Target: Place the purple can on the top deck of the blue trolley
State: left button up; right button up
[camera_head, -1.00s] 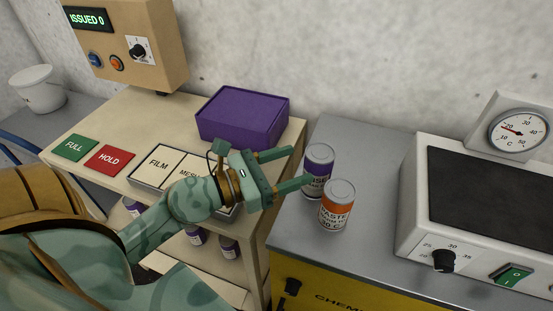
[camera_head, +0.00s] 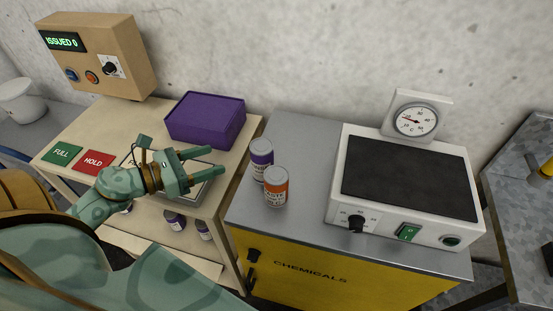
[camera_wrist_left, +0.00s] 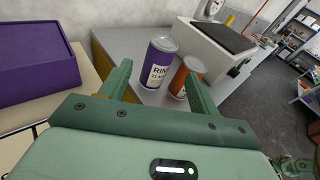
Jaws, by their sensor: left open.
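The purple can (camera_head: 261,160) has a white label and stands upright on the grey top of the yellow chemicals cabinet. It also shows in the left wrist view (camera_wrist_left: 156,64), beyond and between my fingers. My left gripper (camera_head: 216,160) is open and empty, to the left of the purple can and apart from it, over the bench's right side. It shows in the left wrist view too (camera_wrist_left: 158,82). My right gripper is not in view. No blue trolley can be made out for certain; only a blue bar (camera_head: 14,155) shows at the left edge.
An orange can (camera_head: 276,188) stands close in front of the purple one. A hotplate (camera_head: 335,190) with a dial gauge (camera_head: 416,119) is to the right. A purple box (camera_head: 206,119) sits on the bench. More purple cans (camera_head: 175,221) are below it. Clear cabinet top (camera_head: 300,135) lies behind the cans.

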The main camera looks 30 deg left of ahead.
pick_arm(q)
jog(key=m+p, duration=0.1)
jog(key=p, duration=0.1)
send_near(268, 148)
jog(key=w+d+f, duration=0.1)
jog(key=w+f, duration=0.1)
jog(key=w, duration=0.3)
jog(key=shift+h, duration=0.3)
jog(key=shift+f+x, duration=0.15)
jog(key=shift+x, duration=1.35)
jog(key=shift+f+x, duration=0.15)
jog(key=shift+x, duration=1.35)
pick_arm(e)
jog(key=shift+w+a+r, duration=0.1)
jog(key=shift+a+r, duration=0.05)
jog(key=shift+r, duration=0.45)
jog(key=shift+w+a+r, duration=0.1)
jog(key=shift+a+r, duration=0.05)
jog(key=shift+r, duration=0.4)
